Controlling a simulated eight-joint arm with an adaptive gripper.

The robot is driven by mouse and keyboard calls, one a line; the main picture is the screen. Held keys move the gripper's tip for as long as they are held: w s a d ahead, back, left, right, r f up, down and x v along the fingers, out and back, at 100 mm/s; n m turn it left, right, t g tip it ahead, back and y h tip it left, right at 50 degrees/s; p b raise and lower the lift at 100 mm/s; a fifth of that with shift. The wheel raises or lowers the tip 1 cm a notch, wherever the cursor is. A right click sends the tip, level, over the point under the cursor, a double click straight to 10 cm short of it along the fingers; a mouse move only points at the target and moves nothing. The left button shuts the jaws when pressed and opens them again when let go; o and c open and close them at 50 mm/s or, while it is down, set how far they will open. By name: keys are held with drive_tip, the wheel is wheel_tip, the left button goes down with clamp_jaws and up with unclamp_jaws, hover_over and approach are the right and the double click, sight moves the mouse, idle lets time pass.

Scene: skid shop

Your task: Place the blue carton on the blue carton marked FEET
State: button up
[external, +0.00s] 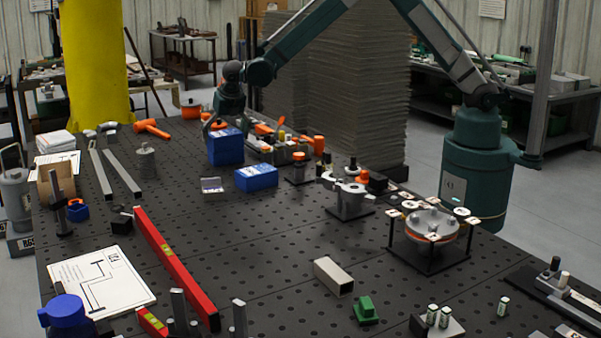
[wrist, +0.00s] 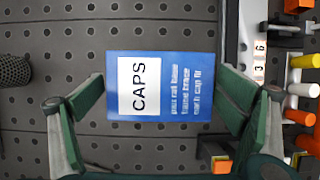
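A blue carton (external: 226,147) stands at the far middle of the table, directly below my gripper (external: 217,122). In the wrist view this carton (wrist: 160,87) shows a white label reading CAPS. My gripper (wrist: 163,92) is open, with one green finger on each side of the carton and narrow gaps visible. A second, lower blue carton (external: 256,178) lies nearer the external camera and a little to the right. Its marking is too small to read, and I cannot make it out in the wrist view.
A tray of orange and grey parts (external: 272,150) stands close to the right.

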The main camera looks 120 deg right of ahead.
drive_tip(key=shift+r, duration=0.2)
drive_tip(key=v, duration=1.2)
drive_tip(key=shift+a, duration=0.1)
idle(0.9)
